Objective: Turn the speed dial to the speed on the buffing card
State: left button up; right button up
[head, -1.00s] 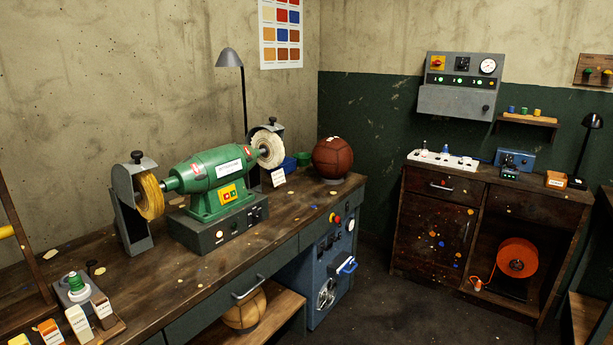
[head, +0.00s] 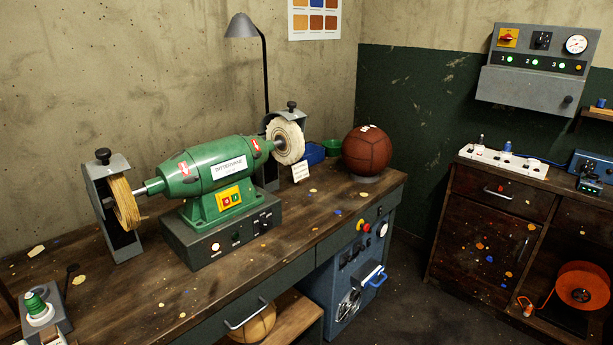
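The green buffing machine (head: 215,165) stands on the wooden bench, with a yellow wheel (head: 124,204) at its left and a white wheel (head: 287,141) at its right. Its dark grey base (head: 190,258) has several small controls on the front, among them a dark knob (head: 236,237). I cannot tell which control is the speed dial. A small white card (head: 303,171) with writing too small to read stands behind the machine, right of the white wheel; I cannot tell if it is the buffing card. Neither of my grippers is in view.
A brown leather ball (head: 366,152) sits at the bench's far right end. A blue cabinet (head: 335,295) with knobs stands under the bench. A grey lamp (head: 240,27) rises behind the machine. The bench top is clear in front of the machine. A grey control panel (head: 540,52) hangs on the wall.

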aim_at(264, 222)
jog(key=i+l+u, duration=0.1)
jog(key=u, duration=0.4)
jog(key=l+u, duration=0.1)
jog(key=u, duration=0.4)
jog(key=i+l+u, duration=0.1)
jog(key=u, duration=0.4)
jog(key=l+u, duration=0.25)
jog(key=l, duration=0.25)
jog(key=l+u, duration=0.2)
jog(key=l, duration=0.3)
jog(key=l+u, duration=0.25)
jog(key=l, duration=0.25)
jog(key=k+l+u, duration=0.2)
jog(key=l, duration=0.25)
jog(key=k+l+u, duration=0.1)
jog(key=l+u, duration=0.15)
jog(key=l, duration=0.25)
